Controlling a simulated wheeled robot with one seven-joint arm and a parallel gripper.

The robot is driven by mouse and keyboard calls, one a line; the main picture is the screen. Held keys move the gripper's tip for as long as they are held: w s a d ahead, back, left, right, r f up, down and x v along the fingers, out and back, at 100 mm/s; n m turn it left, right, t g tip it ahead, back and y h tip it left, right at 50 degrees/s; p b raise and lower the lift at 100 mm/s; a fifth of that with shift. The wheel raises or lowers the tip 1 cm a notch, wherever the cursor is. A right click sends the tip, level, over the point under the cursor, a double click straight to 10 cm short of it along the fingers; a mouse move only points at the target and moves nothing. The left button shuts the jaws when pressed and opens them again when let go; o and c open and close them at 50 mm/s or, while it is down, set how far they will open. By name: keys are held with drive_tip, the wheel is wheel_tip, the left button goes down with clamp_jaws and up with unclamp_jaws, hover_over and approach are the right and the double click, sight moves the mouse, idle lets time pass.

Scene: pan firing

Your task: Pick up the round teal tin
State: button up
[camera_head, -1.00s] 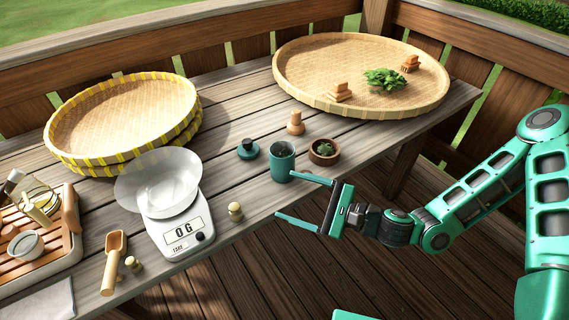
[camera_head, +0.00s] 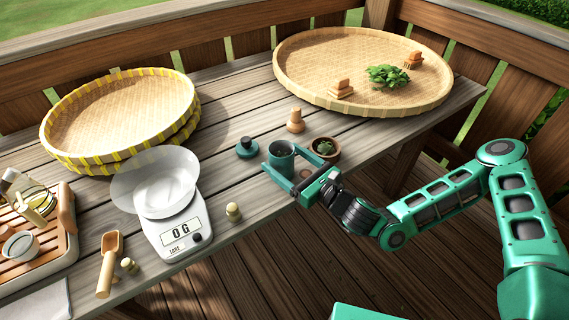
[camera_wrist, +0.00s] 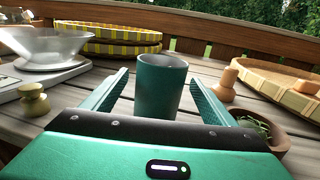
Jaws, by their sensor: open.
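The round teal tin (camera_head: 281,160) stands upright and open-topped on the wooden table near its front edge. A dark teal lid with a knob (camera_head: 247,149) lies on the table just left of it. My gripper (camera_head: 280,157) is open and level, with one finger on each side of the tin. In the wrist view the tin (camera_wrist: 160,88) stands between the two fingers, with a visible gap on both sides. The tin's lower part is hidden behind the gripper body in the wrist view.
A wooden stamp (camera_head: 295,121) stands behind. A scale with a bowl (camera_head: 180,228) and a small knob-topped weight (camera_head: 233,212) are to the left. Woven trays (camera_head: 290,88) stand further back.

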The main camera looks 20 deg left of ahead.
sight(274, 151)
drive_tip(key=shift+f+x, duration=0.2)
drive_tip(key=shift+x, duration=2.75)
drive_tip(key=shift+c, duration=0.2)
drive_tip(key=c, duration=1.2)
drive_tip(key=shift+r, duration=0.2)
